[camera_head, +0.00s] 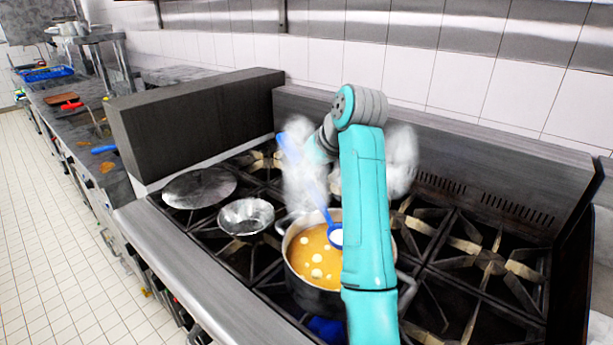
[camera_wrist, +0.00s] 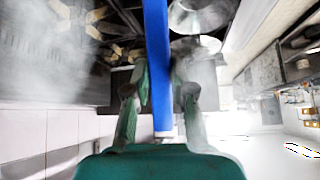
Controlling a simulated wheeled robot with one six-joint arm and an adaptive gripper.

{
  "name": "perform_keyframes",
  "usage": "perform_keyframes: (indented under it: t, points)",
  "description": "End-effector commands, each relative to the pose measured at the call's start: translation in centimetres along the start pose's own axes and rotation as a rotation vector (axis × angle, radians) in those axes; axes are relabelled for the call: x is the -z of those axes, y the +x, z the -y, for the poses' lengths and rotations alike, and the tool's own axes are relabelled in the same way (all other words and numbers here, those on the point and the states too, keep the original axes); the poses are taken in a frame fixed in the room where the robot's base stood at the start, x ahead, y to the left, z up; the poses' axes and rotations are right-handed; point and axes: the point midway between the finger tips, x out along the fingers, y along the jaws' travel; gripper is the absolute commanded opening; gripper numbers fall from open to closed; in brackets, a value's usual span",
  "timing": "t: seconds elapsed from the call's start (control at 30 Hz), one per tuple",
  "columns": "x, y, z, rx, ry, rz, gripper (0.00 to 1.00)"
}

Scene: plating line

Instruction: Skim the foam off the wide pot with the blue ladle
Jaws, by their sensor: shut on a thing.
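The wide pot (camera_head: 310,290) stands on the stove, holding orange liquid with several pale foam blobs (camera_head: 316,272). My arm hides its right part. The blue ladle (camera_head: 318,195) slants down into the pot's opening. Its bowl (camera_head: 336,237) has white in it and is at or just above the liquid; I cannot tell which. In the wrist view the ladle's blue handle (camera_wrist: 157,40) runs between my fingers. My gripper (camera_wrist: 159,85) is shut on this handle. In the head view steam and my arm mostly hide the gripper.
A dark round lid (camera_head: 200,187) and a shiny metal bowl (camera_head: 246,217) sit on the stove left of the pot. Steam (camera_head: 402,160) rises around my arm. Bare burner grates (camera_head: 490,262) are at right. A dark panel (camera_head: 200,122) stands at the stove's left end.

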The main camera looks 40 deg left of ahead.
Motion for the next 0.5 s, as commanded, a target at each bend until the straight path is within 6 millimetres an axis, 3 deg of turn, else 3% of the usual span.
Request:
perform_keyframes:
  t: [0.5]
  points:
    - [2.0, -2.5, 0.1, -0.001, -0.001, -0.001, 0.0]
